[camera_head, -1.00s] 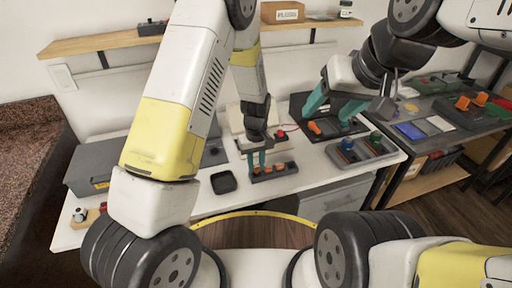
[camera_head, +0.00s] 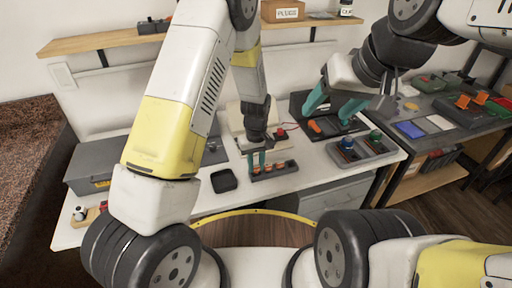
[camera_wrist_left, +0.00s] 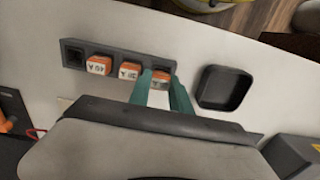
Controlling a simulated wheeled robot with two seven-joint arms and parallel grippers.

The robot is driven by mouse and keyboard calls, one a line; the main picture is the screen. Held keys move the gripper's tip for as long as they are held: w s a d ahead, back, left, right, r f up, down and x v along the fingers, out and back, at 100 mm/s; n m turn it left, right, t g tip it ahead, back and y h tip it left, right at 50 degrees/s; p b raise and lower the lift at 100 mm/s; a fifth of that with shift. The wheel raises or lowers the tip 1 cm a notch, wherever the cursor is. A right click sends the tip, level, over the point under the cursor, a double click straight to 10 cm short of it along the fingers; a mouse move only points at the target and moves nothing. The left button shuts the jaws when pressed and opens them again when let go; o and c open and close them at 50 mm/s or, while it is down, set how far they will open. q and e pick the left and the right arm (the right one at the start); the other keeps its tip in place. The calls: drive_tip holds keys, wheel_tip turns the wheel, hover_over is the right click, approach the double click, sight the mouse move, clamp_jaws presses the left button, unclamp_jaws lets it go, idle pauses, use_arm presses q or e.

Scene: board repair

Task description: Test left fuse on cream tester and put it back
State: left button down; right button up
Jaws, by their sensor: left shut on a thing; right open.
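The dark fuse block (camera_wrist_left: 118,58) lies on the white table; it also shows in the head view (camera_head: 288,172). In the wrist view, two orange-topped fuses, marked 40 A (camera_wrist_left: 98,65) and 30 A (camera_wrist_left: 130,70), sit in it, and the slot at that picture's left end is empty. My left gripper (camera_head: 258,161) is shut on the left fuse (camera_wrist_left: 160,80) at the block's other end. I cannot tell whether this fuse is fully seated. The cream tester (camera_head: 236,118) stands behind, mostly hidden by my left arm. My right gripper (camera_head: 334,106) is open and empty above the table.
A small black tray (camera_head: 224,181) lies left of the block. A grey tray with blue and green knobs (camera_head: 372,150) is at the right. A dark device with an orange part (camera_head: 314,127) stands behind it. A grey toolbox (camera_head: 92,165) is at the far left.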

use_arm(q)
drive_tip(key=shift+f, duration=0.45)
idle(0.7)
drive_tip(key=c, duration=0.9)
unclamp_jaws()
drive_tip(key=shift+r, duration=0.25)
drive_tip(key=shift+r, duration=1.25)
drive_tip(key=shift+r, duration=0.1)
drive_tip(key=shift+r, duration=2.95)
